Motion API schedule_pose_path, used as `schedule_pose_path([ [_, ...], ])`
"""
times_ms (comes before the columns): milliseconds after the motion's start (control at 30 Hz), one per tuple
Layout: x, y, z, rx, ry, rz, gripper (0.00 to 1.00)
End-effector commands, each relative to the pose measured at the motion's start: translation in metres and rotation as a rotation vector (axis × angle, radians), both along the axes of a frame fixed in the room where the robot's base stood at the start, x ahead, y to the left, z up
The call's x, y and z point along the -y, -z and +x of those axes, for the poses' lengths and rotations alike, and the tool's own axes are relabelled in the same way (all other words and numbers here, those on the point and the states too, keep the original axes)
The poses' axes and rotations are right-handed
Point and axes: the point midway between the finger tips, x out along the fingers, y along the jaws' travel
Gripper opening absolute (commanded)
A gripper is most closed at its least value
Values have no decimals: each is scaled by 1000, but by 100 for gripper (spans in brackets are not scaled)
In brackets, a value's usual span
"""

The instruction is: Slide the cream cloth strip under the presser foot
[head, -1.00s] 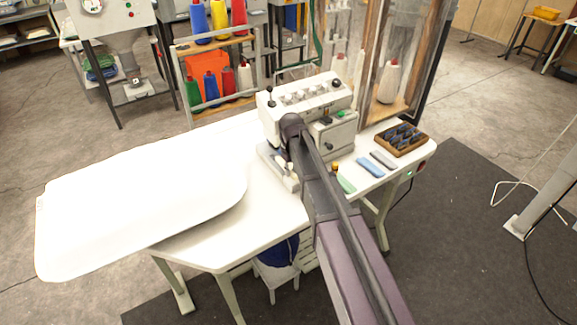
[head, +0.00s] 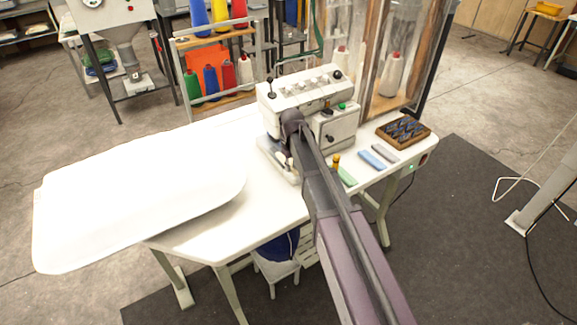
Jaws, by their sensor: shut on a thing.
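The white sewing machine (head: 342,130) stands on the white table, with knobs along its top. My arm reaches over the table from the bottom right and ends at the machine's front left. My gripper (head: 283,160) is low beside the machine's sewing area, mostly hidden by my own wrist. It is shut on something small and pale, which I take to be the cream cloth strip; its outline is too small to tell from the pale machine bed. The presser foot is hidden behind my arm and cannot be made out.
Green (head: 347,176), blue (head: 371,160) and grey (head: 384,152) strips lie right of my arm, near a small yellow-topped item (head: 336,160). A wooden tray (head: 381,136) sits at the table's right end.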

Motion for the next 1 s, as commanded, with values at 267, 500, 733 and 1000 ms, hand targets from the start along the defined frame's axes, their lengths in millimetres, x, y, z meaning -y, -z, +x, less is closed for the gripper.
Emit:
schedule_pose_path([
  [267, -1, 21, 2, 0, 0, 0, 0],
  [500, -11, 21, 18, 0, 0, 0, 0],
  [733, -19, 23, 31, 0, 1, 0, 0],
  [1000, -29, 26, 47, 0, 2, 0, 0],
])
